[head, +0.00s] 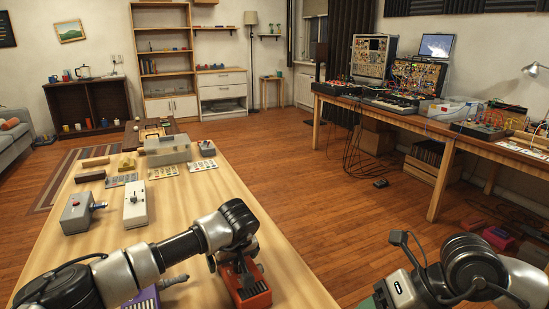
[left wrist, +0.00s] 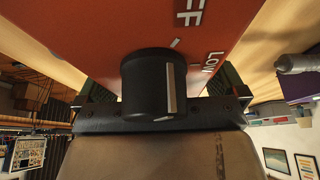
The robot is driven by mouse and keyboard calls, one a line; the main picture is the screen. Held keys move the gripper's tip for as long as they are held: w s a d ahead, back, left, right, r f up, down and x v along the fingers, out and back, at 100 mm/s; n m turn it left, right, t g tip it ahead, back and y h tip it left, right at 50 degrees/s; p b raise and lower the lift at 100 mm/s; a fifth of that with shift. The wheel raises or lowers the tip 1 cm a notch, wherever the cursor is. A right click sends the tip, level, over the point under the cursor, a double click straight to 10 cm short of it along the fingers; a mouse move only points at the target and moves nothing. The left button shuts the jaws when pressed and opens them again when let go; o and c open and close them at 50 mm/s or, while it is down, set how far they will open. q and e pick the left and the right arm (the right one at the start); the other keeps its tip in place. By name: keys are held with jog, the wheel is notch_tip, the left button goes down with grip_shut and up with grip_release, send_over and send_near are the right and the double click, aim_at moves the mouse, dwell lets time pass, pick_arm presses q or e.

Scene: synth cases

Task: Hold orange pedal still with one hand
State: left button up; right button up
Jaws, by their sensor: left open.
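The orange pedal (head: 256,293) lies on the near right part of the wooden table (head: 190,262). My left gripper (head: 238,264) is at its far end and covers part of it. In the left wrist view the pedal's orange-red face (left wrist: 120,30) fills the upper middle, with white lettering and a black knob (left wrist: 150,85). The dark fingers show on either side of the pedal, and the jaws are open. I cannot tell whether a finger touches it. My right arm is at the lower right, away from the pedal; its jaws cannot be made out.
A purple pedal (head: 142,299) lies left of the orange one, partly behind my left arm. A white pedal (head: 135,204) and a grey box (head: 77,213) stand farther back, with a grey case (head: 168,150) beyond. Open floor (head: 320,215) separates this table from the long bench (head: 455,135).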

pick_arm(q)
jog(key=v, duration=1.2)
jog(key=shift+w, duration=0.1)
jog(key=shift+r, duration=0.1)
notch_tip(320, 180, up, 10)
jog(key=p, duration=0.6)
jog(key=shift+p, duration=0.35)
jog(key=shift+f, duration=0.2)
